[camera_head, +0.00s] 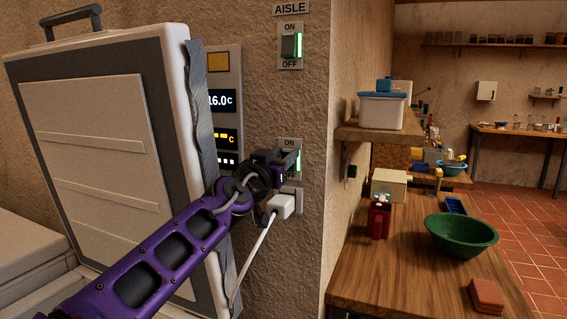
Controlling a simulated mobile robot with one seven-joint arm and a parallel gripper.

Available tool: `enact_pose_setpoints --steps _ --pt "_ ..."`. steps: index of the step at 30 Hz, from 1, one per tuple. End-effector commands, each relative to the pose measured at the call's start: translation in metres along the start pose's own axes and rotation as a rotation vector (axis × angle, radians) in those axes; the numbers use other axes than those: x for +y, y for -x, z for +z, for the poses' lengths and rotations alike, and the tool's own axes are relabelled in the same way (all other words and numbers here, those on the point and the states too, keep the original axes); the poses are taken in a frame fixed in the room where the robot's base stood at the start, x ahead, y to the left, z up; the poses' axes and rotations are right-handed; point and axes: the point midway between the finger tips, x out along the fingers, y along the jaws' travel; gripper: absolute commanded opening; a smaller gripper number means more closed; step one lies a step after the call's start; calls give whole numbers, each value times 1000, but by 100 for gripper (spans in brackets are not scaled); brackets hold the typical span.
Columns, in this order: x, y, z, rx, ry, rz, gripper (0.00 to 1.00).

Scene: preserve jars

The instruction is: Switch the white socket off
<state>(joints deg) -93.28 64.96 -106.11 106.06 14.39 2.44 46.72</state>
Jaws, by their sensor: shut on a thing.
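The white socket (298,197) is low on the rough wall, mostly covered by a white plug (281,206) with a white cable hanging down from it. Right above it is a pale switch plate (289,143) marked ON, with a green light lit along its right side. My gripper (288,160) is at this plate, shut on its switch lever.
Another switch (291,46), marked ON and OFF under an AISLE sign, is higher up with green showing. A display panel (222,110) and a big open lid (100,150) stand left. A wooden counter (400,275) with a green bowl (461,235) is right of the wall corner.

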Motion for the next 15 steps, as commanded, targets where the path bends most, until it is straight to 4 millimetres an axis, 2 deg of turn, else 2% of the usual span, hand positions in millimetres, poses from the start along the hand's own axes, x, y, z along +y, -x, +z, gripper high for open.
enact_pose_setpoints --steps 6,15 --pt "0 2 3 122 6 2 0" --pt "0 3 4 199 1 0 0"
